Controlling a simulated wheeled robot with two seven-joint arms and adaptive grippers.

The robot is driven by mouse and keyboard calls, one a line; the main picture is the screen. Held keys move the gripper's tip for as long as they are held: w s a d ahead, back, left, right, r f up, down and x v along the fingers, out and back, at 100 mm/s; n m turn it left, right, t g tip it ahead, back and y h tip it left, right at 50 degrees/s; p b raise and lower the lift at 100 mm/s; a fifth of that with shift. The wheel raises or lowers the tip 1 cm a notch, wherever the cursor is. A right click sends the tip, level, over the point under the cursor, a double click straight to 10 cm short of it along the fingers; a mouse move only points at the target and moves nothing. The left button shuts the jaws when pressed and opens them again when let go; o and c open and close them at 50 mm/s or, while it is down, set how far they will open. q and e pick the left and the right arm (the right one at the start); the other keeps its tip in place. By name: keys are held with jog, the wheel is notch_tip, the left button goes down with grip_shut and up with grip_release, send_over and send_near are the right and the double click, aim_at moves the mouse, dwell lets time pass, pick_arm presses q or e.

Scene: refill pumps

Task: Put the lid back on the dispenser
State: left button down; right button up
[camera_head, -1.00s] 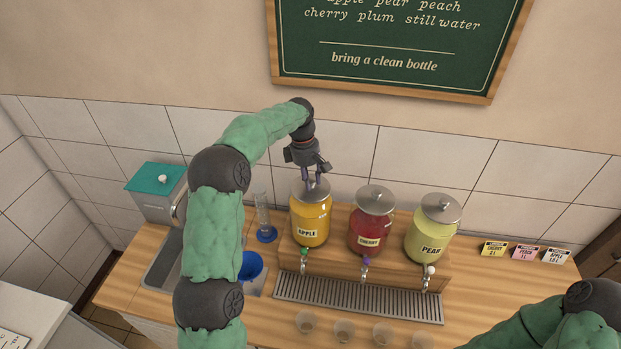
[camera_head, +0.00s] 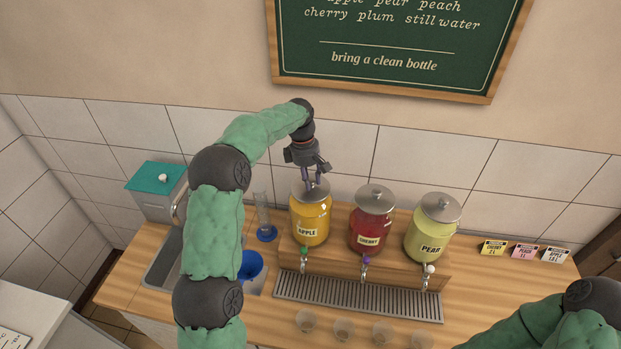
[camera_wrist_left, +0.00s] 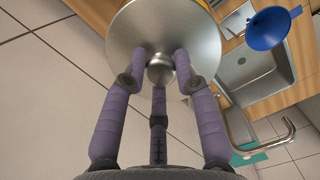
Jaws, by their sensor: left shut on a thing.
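The apple dispenser (camera_head: 310,222) is a jar of orange-yellow juice with an APPLE label and a green tap, at the left of the row. Its round metal lid (camera_head: 311,193) sits at the jar's mouth, and it fills the upper middle of the left wrist view (camera_wrist_left: 130,35). My left gripper (camera_head: 313,184) comes down from above, its purple fingers closed around the lid's knob (camera_wrist_left: 159,70). Whether the lid is fully seated on the rim I cannot tell. My right arm shows at the lower right, its gripper out of view.
The cherry dispenser (camera_head: 371,222) and pear dispenser (camera_head: 433,230) stand to the right, both lidded. A drip tray (camera_head: 357,299) and several cups lie in front. A sink (camera_head: 165,258), a blue funnel (camera_head: 250,265) and a clear cylinder (camera_head: 263,212) are at the left. Label cards (camera_head: 524,251) stand at the right.

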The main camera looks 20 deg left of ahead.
dwell(0.6)
pick_arm(q)
jog(key=c, duration=0.9)
grip_release()
jog(key=shift+o, duration=0.2)
jog(key=o, duration=0.5)
